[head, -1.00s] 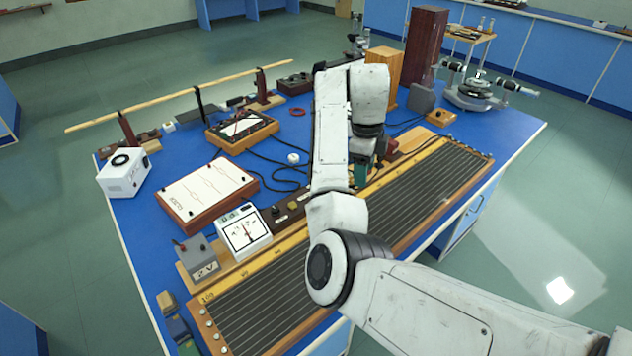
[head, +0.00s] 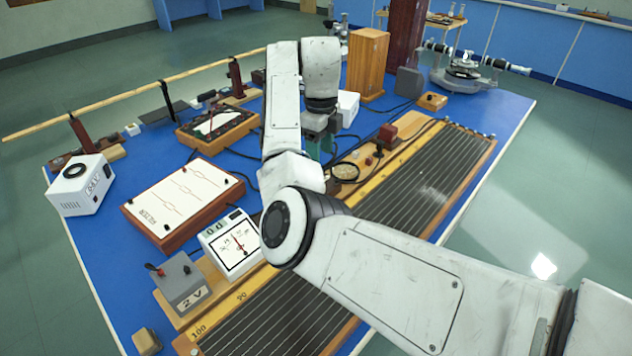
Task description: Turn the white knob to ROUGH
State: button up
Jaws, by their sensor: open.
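I cannot pick out a white knob or a ROUGH mark in the head view; my arm covers the middle of the bench and the lettering there is too small to read. My gripper (head: 320,150) hangs below the white wrist, over the middle of the bench. Only a dark and greenish part of it shows, and its fingertips are mostly hidden. It appears open, with nothing seen in it. A round brass-rimmed part (head: 345,172) and a dark red block (head: 387,133) are to the right of it.
A white-faced meter (head: 232,243), a grey 2 V box (head: 183,284) and a white-topped board (head: 183,197) stand left of my arm. A long wire board (head: 440,185) runs along the front. A wooden box (head: 368,62) stands behind. Blue bench top is bare at far right (head: 505,115).

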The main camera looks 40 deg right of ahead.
notch_tip(320, 180, down, 10)
jog(key=shift+r+p, duration=0.1)
jog(key=shift+p, duration=0.3)
grip_shut()
dwell(0.4)
